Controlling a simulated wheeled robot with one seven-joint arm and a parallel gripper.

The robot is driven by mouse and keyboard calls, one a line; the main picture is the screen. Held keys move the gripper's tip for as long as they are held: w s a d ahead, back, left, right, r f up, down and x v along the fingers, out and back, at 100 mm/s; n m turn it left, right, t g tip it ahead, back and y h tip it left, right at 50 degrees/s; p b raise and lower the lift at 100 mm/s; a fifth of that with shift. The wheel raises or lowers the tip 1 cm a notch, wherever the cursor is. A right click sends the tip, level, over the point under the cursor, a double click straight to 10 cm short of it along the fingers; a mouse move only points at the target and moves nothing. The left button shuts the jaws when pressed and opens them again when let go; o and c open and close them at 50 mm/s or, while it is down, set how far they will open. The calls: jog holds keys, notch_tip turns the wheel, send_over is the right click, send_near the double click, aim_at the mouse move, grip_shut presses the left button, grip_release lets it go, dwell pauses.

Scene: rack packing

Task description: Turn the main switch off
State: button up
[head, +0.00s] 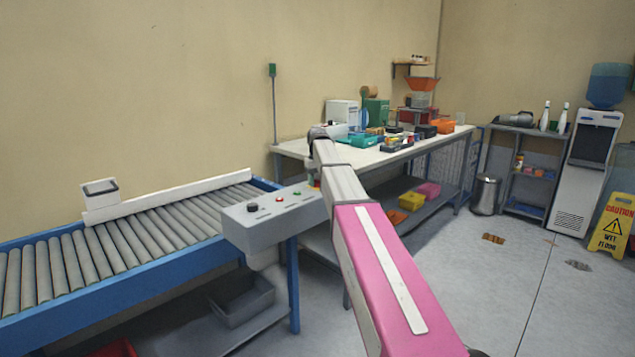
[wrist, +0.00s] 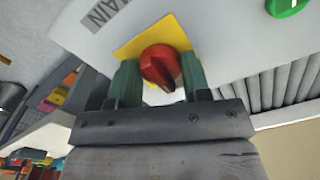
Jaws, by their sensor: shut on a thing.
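The main switch is a red rotary knob (wrist: 160,66) on a yellow plate (wrist: 158,34), beside a label reading "MAIN" (wrist: 103,13) on a light grey panel. My gripper (wrist: 160,79) has a green finger on each side of the knob and is shut on it. In the head view the grey control box (head: 262,222) stands at the end of the roller conveyor. My arm reaches over its right end and largely hides the switch there. I cannot tell which position the knob points to.
A green button (wrist: 287,5) is near the knob on the same panel; the box also carries a red button (head: 279,199) and a black one (head: 252,207). The roller conveyor (head: 140,235) lies left. A cluttered workbench (head: 375,157) is behind my arm. Floor at right is mostly clear.

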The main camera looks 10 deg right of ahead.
aim_at(317, 180)
dwell(0.4)
jog(key=o, duration=0.9)
notch_tip(317, 180, up, 11)
jog(key=shift+f, duration=0.1)
jog(key=shift+s, duration=0.1)
